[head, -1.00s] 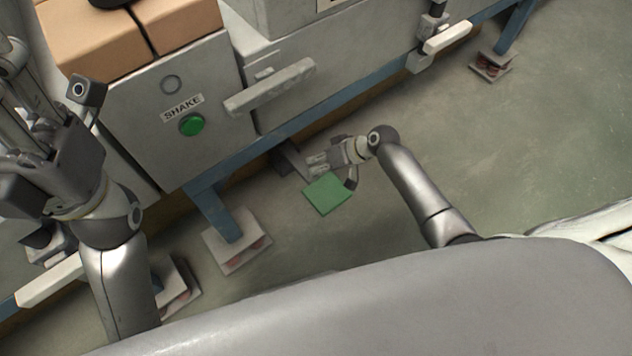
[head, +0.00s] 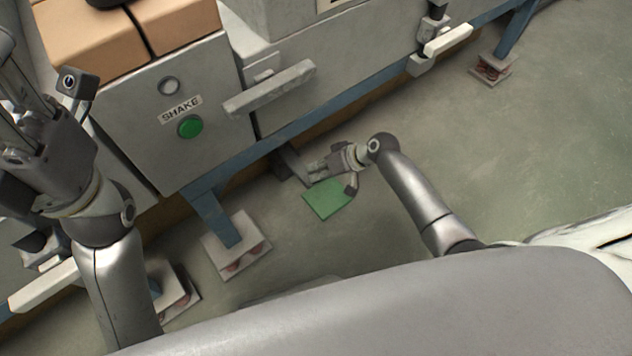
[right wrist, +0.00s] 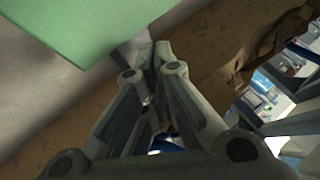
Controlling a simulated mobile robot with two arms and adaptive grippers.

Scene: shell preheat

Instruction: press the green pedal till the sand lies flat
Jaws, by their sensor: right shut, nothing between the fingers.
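The green pedal (head: 328,199) is a flat green plate low by the floor, on a grey bar that runs under the machine. It also shows at the upper left of the right wrist view (right wrist: 90,22). My right gripper (head: 312,170) is shut and empty, close above the far edge of the pedal. In the right wrist view the gripper's fingertips (right wrist: 160,52) are together beside the pedal's edge; I cannot tell whether they touch. My left gripper (head: 35,110) is raised at the left edge, apart from the pedal, its fingertips unclear. The sand is not in view.
The grey machine has a green button (head: 190,127) under a SHAKE label, a grey handle (head: 270,89) and a tan box-like top (head: 110,40). Its blue legs stand on foot pads (head: 236,245).

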